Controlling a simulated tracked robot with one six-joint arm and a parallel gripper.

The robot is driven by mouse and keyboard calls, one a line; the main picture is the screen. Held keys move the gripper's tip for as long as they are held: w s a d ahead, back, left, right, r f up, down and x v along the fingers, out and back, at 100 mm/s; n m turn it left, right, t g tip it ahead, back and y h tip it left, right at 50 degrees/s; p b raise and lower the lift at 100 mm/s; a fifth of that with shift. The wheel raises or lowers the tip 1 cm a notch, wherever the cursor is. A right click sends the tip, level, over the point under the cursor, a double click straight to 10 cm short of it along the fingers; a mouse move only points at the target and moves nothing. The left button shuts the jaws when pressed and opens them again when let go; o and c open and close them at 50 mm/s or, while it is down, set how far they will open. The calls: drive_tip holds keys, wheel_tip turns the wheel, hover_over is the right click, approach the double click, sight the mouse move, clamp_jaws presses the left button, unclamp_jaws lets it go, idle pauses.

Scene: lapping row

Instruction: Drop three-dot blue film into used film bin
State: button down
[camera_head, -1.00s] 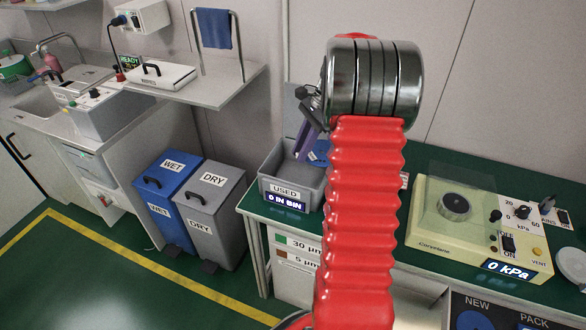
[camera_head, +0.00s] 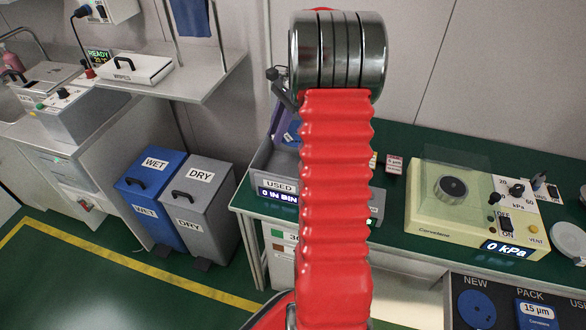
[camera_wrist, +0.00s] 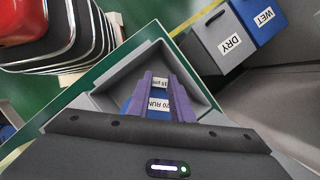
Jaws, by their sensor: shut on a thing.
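The used film bin (camera_head: 262,161) is a grey open box marked USED with a display reading 0 IN BIN, on the green bench, partly behind my red arm. My gripper (camera_wrist: 156,75) has purple fingers and is shut on a blue film (camera_wrist: 156,108). White labels show on the film; one seems to read 20 RUN. No dots can be made out. In the wrist view the film and fingers lie over the bin's open inside, with the grey wall (camera_wrist: 108,97) around them. In the head view my arm mostly hides the gripper and film.
Blue WET (camera_head: 150,190) and grey DRY (camera_head: 196,210) bins stand on the floor left of the bench. A cream vacuum unit (camera_head: 430,225) reading 0 kPa sits to the right. Below it is a dark panel (camera_head: 485,285) marked NEW and PACK. A shelf holds a wipes box (camera_head: 135,68).

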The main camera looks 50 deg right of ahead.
drive_tip(key=shift+f, duration=2.85)
drive_tip(key=c, duration=1.5)
unclamp_jaws()
drive_tip(key=shift+r, duration=0.1)
drive_tip(key=v, duration=1.3)
drive_tip(key=shift+d+r, duration=0.1)
drive_tip(key=shift+r, duration=0.15)
